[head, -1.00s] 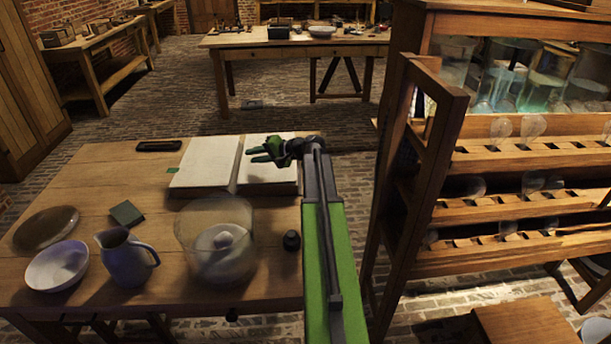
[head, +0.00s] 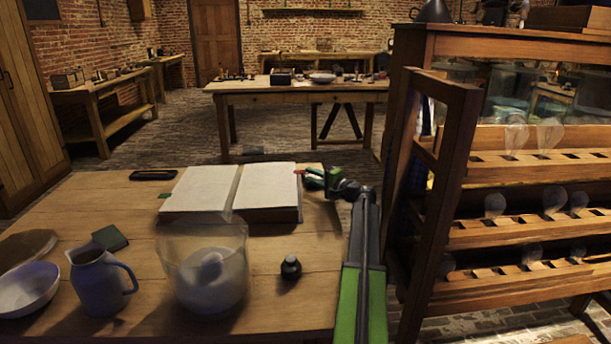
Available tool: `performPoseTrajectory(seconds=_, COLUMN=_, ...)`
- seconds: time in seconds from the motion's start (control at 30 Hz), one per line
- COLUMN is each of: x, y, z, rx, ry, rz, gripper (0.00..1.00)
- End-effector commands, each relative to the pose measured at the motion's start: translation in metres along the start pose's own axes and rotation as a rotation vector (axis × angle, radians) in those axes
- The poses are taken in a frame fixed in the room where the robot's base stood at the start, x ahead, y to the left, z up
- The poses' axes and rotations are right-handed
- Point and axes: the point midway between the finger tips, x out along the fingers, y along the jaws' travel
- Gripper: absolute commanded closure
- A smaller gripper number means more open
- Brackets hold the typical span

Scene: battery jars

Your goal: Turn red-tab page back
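The open book (head: 203,190) lies on the near wooden table, with blank pale pages on both sides of its fold. A small red tab (head: 299,171) shows at the right edge of its right page (head: 268,186). A green tab (head: 164,196) sticks out at the left edge. My green gripper (head: 312,178) is just right of the book, its fingers pointing left at the red tab. The fingertips are small and overlap the tab, so I cannot tell whether they are apart or closed on it.
A glass jar (head: 232,245), dark stoppered bottle (head: 290,267), blue-grey jug (head: 98,285), bowl (head: 25,292) and small green book (head: 110,238) stand in front of the book. A dark tray (head: 153,175) lies behind. A wooden rack with bulbs (head: 470,236) stands close on the right.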

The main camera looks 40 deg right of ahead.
Motion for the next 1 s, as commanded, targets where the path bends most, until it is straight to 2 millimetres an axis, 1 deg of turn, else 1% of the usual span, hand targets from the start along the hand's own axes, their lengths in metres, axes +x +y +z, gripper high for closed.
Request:
performPoseTrajectory(seconds=0.03, x=0.011, y=0.0, z=-0.001, rx=0.0, ry=-0.003, rz=0.0, gripper=0.75)
performPoseTrajectory(seconds=0.1, x=0.023, y=0.0, z=0.0, rx=0.0, ry=-0.003, rz=0.0, gripper=0.75)
performPoseTrajectory(seconds=0.2, x=0.032, y=0.0, z=0.001, rx=0.0, ry=-0.002, rz=0.0, gripper=0.75)
performPoseTrajectory(seconds=0.4, x=0.032, y=0.0, z=0.002, rx=0.0, ry=-0.003, rz=0.0, gripper=0.75)
performPoseTrajectory(seconds=0.47, x=0.033, y=0.0, z=0.002, rx=0.0, ry=-0.003, rz=0.0, gripper=0.82)
performPoseTrajectory(seconds=0.6, x=0.033, y=0.0, z=0.003, rx=0.0, ry=-0.003, rz=0.0, gripper=1.0)
performPoseTrajectory(seconds=1.0, x=0.033, y=0.0, z=0.003, rx=0.0, ry=-0.005, rz=0.0, gripper=1.0)
